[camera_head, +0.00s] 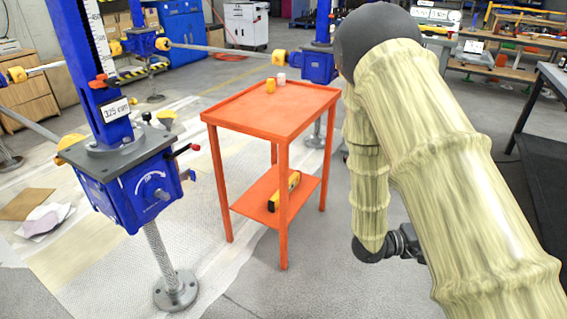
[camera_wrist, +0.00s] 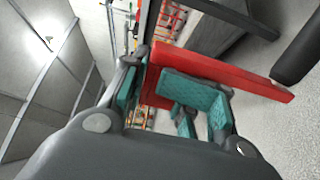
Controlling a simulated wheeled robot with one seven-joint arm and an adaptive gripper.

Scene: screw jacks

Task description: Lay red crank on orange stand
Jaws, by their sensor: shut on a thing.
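The red crank (camera_wrist: 235,75) shows in the wrist view as a long flat red bar between the teal finger pads of my gripper (camera_wrist: 172,97). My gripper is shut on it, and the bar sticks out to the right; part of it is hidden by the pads. In the head view my fingers and the held crank are hidden; only my dark wrist shows at the lower right of the stand. The orange stand (camera_head: 245,112) is a two-level table in the middle of the head view. Its top is mostly bare, and my arm is to its right, apart from it.
A small yellow item (camera_head: 271,86) and a white one (camera_head: 281,78) stand at the top's back edge. A yellow level (camera_head: 285,191) lies on the lower shelf. A blue screw jack (camera_head: 130,185) stands left of the stand. A dark table (camera_head: 540,135) is at the right.

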